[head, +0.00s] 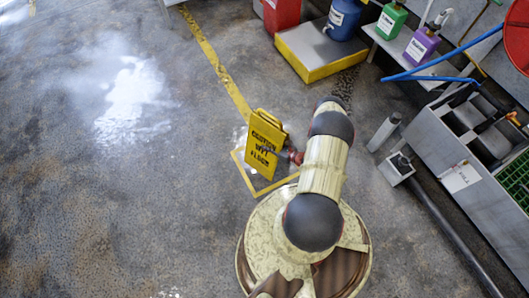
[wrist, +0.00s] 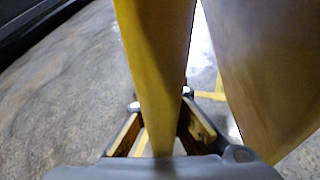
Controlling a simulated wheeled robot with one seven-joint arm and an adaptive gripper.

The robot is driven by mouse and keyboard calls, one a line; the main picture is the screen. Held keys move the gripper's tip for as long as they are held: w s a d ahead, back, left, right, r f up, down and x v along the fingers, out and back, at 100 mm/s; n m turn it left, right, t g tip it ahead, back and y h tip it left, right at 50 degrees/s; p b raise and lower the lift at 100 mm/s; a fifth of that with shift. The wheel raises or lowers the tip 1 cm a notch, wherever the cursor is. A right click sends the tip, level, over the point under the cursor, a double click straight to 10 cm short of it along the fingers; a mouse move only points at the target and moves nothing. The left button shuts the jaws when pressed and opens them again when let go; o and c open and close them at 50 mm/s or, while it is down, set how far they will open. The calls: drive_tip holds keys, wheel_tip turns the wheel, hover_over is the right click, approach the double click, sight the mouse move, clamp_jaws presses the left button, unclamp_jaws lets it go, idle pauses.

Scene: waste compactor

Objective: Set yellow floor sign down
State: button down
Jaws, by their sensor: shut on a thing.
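The yellow floor sign (head: 265,143) with dark lettering stands roughly upright in the head view, over a yellow-outlined square (head: 284,183) marked on the floor. In the head view my gripper (head: 272,150) is at the sign's right side, partly hidden by my arm. In the wrist view the sign's yellow edge (wrist: 157,70) runs down between the two fingers of my gripper (wrist: 158,128), which is shut on it. A wider panel of the sign (wrist: 262,70) shows at the right. I cannot tell whether the sign's bottom edge touches the floor.
A yellow floor line (head: 215,60) leads up from the square. A yellow-edged platform (head: 315,62) with a blue container stands at the top. A bench with bins (head: 470,150) and a floor pipe (head: 440,225) lie at the right. Floor at the left is open, with a shiny patch (head: 132,100).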

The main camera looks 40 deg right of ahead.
drive_tip(key=shift+w+a+f, duration=0.35)
drive_tip(key=shift+w+f, duration=0.05)
drive_tip(key=shift+f, duration=0.2)
drive_tip(key=shift+w+f+b, duration=0.1)
drive_tip(key=shift+f+b, duration=0.8)
drive_tip(key=shift+f, duration=0.8)
drive_tip(key=c, duration=2.1)
unclamp_jaws()
drive_tip(key=shift+a, duration=0.1)
drive_tip(key=shift+o, duration=0.9)
